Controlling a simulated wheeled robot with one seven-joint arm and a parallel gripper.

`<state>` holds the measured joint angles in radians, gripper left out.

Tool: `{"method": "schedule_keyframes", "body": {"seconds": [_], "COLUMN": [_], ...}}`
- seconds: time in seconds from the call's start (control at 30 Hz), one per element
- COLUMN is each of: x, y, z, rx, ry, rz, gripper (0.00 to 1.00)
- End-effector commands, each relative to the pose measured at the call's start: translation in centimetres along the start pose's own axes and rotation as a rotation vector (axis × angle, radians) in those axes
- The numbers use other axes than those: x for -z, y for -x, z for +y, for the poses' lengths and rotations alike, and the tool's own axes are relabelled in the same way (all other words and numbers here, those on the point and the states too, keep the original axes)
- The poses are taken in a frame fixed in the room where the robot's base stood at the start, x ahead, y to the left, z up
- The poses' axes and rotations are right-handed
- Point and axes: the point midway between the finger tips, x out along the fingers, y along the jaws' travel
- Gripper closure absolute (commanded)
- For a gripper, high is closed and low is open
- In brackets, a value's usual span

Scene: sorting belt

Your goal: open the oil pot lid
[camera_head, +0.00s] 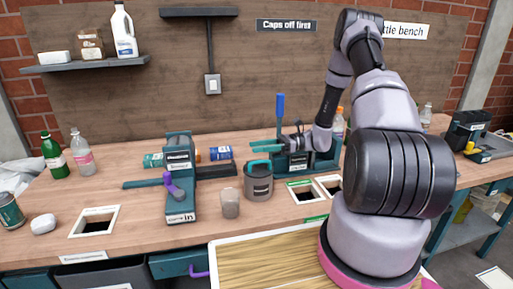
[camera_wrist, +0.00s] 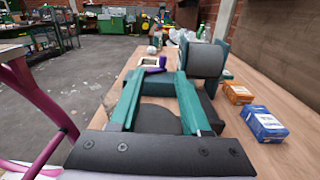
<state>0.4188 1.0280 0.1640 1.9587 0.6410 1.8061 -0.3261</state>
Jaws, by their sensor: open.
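The oil pot (camera_head: 259,186) is a grey pot with a label on its front, standing upright on the bench in the head view. A teal part shows at its top (camera_head: 258,163), and the lid looks to be on. My gripper (camera_head: 266,145) is open, its teal fingers pointing left, above and slightly behind the pot and apart from it. In the wrist view the two fingers of my gripper (camera_wrist: 157,98) are spread. A dark rounded surface lies between them; I cannot tell whether it is the pot's lid.
A teal device (camera_head: 180,200) with a purple lever stands left of the pot, and a small grey cup (camera_head: 230,203) beside it. Blue (camera_wrist: 263,123) and orange (camera_wrist: 237,92) boxes lie behind. A framed opening (camera_head: 303,192) is at right. A blue-handled device (camera_head: 280,112) stands behind.

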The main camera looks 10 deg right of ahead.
Motion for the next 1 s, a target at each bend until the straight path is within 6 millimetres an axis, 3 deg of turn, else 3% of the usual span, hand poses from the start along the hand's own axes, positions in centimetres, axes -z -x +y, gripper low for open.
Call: {"method": "schedule_keyframes", "body": {"seconds": [0.4, 0.43, 0.53, 1.0], "x": [0.01, 0.01, 0.01, 0.01], "y": [-1.05, -1.04, -1.03, -1.02], "z": [0.02, 0.01, 0.01, 0.01], "rx": [0.000, 0.000, 0.000, 0.000], "ry": [-0.001, -0.001, -0.001, -0.001], "rz": [0.000, 0.000, 0.000, 0.000], "gripper": [0.53, 0.60, 0.99, 1.00]}}
